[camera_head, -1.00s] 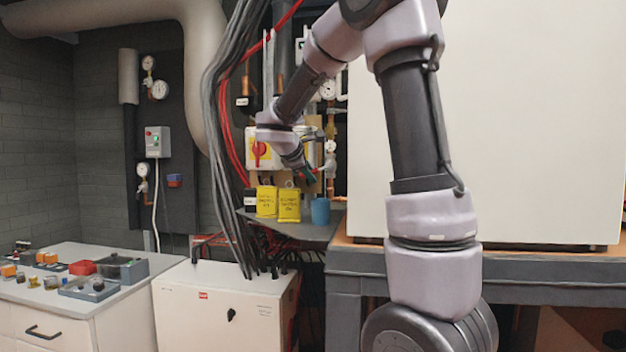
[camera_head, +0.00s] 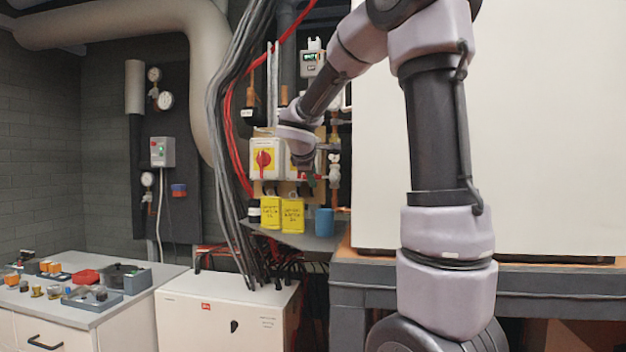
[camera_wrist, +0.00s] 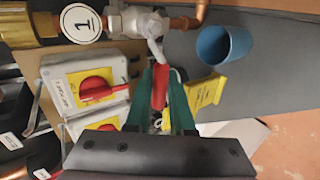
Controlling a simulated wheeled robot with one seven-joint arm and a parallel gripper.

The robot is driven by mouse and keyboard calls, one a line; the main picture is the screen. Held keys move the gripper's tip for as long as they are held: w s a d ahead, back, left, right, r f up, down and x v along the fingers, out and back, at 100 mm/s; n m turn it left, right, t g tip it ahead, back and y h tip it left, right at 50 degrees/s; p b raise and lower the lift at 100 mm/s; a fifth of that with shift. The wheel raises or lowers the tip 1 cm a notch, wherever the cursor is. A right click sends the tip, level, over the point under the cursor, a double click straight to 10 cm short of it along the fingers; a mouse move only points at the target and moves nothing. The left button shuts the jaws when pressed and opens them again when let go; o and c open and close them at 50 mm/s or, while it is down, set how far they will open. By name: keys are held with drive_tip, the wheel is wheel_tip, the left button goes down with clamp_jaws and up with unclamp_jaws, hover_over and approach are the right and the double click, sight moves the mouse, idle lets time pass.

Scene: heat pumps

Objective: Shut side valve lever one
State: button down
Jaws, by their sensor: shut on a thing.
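In the wrist view, the side valve (camera_wrist: 140,22) is a metal body on a copper pipe, beside a round white tag (camera_wrist: 81,23) marked 1. Its lever has a red grip (camera_wrist: 159,88) on a light metal stem. My gripper (camera_wrist: 163,75) has green fingers, one on each side of the red grip, and is shut on it. The lever points from the valve body down toward my palm in this view. In the head view, my gripper (camera_head: 306,181) is small and partly hidden by my wrist, and the lever is hard to make out.
White-and-yellow switch boxes with red rotary knobs (camera_head: 263,158) stand close beside my gripper. Yellow containers (camera_head: 292,214) and a blue cup (camera_head: 323,221) stand on a grey shelf below. Grey cables (camera_head: 225,130) hang to the left. A large pale cabinet (camera_head: 540,130) stands to the right.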

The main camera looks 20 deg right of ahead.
drive_tip(key=shift+r, duration=0.1)
drive_tip(key=c, duration=0.8)
unclamp_jaws()
drive_tip(key=v, duration=1)
drive_tip(key=shift+s+a+r, duration=0.15)
drive_tip(key=shift+s+a, duration=0.15)
drive_tip(key=c, duration=0.3)
drive_tip(key=shift+d, duration=0.15)
